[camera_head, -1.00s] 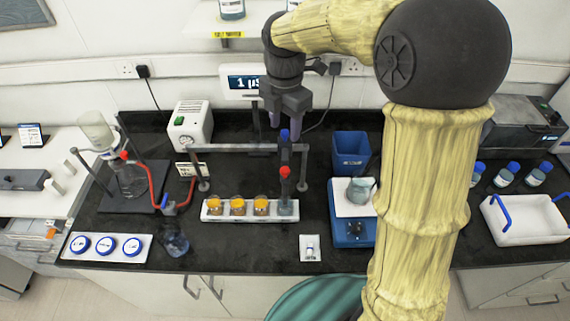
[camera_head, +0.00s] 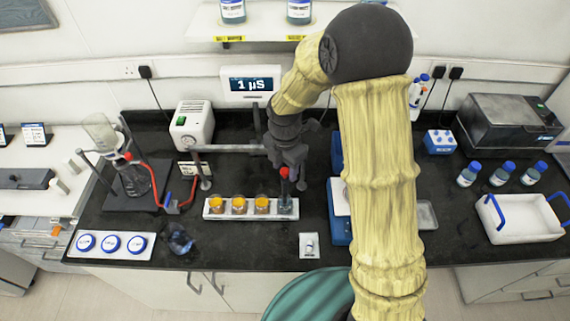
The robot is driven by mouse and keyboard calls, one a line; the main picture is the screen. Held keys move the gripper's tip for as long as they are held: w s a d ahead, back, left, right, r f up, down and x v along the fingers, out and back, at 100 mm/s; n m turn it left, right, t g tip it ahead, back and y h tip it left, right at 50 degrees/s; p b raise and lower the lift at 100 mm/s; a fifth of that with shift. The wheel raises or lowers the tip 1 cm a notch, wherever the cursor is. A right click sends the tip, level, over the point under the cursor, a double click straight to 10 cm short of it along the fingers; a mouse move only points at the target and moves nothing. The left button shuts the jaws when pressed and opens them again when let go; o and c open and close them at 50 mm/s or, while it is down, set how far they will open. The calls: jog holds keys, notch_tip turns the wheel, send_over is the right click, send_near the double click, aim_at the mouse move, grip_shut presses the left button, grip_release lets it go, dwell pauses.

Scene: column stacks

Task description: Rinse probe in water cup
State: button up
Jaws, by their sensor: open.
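The probe (camera_head: 284,172), its red part showing, stands upright over the right end of a white rack (camera_head: 223,217). My gripper (camera_head: 293,178) is open and lowered around or just beside the probe's upper part; contact is unclear, and the gripper hides the blue top. A clear cup (camera_head: 286,206) sits in the rack's right place, below the probe. Several orange-topped cups (camera_head: 239,205) fill the places to its left. A separate clear cup (camera_head: 180,242) stands on the black counter at front left. I cannot tell which clear cup is the water cup.
A metal bar (camera_head: 230,149) runs behind the rack. A meter reading 1 µS (camera_head: 254,84) is at the back wall. My arm partly hides a blue device (camera_head: 338,226). A glass apparatus (camera_head: 134,175) stands left.

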grip_shut()
notch_tip(320, 180, up, 6)
jog(key=p, duration=0.4)
jog(key=shift+r, duration=0.15)
jog(key=shift+w, duration=0.2)
jog(key=shift+r, duration=0.1)
jog(key=shift+c, duration=1.2)
grip_release()
jog(key=shift+o, duration=1.2)
jog(key=shift+s, duration=0.15)
notch_tip(320, 180, up, 17)
jog(key=b, duration=0.3)
jog(key=shift+r+b, duration=0.2)
jog(key=shift+b, duration=0.1)
